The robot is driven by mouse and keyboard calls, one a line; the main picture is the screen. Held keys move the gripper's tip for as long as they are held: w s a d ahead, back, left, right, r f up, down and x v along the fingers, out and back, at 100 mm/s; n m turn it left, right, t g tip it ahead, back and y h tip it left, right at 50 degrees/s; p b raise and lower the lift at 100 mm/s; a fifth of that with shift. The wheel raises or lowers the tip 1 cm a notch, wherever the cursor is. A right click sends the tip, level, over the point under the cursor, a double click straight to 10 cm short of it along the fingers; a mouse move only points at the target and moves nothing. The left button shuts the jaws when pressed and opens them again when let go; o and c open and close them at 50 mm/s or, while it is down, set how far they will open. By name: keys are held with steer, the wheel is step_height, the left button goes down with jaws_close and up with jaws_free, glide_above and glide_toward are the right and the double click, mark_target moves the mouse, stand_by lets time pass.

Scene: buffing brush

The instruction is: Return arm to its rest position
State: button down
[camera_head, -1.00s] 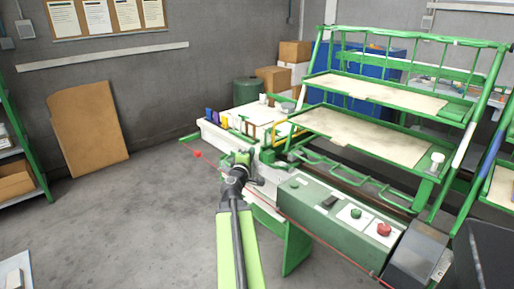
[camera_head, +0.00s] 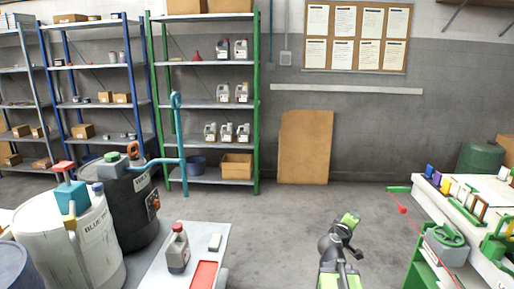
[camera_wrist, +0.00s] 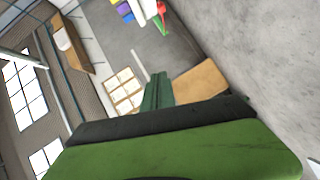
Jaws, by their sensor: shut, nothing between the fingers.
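My arm with its green and dark gripper (camera_head: 346,226) stands at the lower middle of the head view, raised over open floor. It is left of the green and white machine bench (camera_head: 470,215) and apart from it. The gripper is shut and empty. In the wrist view a green and black part of my gripper (camera_wrist: 170,150) fills the lower part, with the room tilted behind it. No buffing brush can be made out.
A low table (camera_head: 160,275) with a grey bottle (camera_head: 177,250) stands at lower left, beside a white drum (camera_head: 70,240) and a dark drum (camera_head: 130,205). Shelves (camera_head: 205,100) line the back left. A brown board (camera_head: 306,147) leans on the wall. The middle floor is clear.

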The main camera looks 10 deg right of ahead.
steer(key=w+a+f+m+g+y, duration=0.1)
steer(key=a+f+y, duration=0.1)
steer(key=a+f, duration=0.35)
steer(key=a+f+m+g+y, duration=0.1)
steer(key=a+f+y, duration=0.1)
steer(key=a, duration=0.6)
steer(key=w+a+f+m+g+y, duration=0.1)
steer(key=a+f, duration=0.2)
steer(key=a, duration=0.4)
steer(key=s+a+f+m+g+y, duration=0.1)
steer(key=s+a+f+g+y, duration=0.25)
steer(key=s+a, duration=0.35)
steer(key=s+a+f+g+y, duration=0.3)
steer(key=s+a+f+y, duration=0.15)
steer(key=a, duration=0.55)
step_height(320, 180, up, 19)
steer(key=s+p, duration=0.1)
steer(key=p, duration=1.8)
steer(key=shift+s+f+h+p, duration=0.15)
steer(key=shift+s+h+p, duration=0.15)
steer(key=shift+s, duration=0.05)
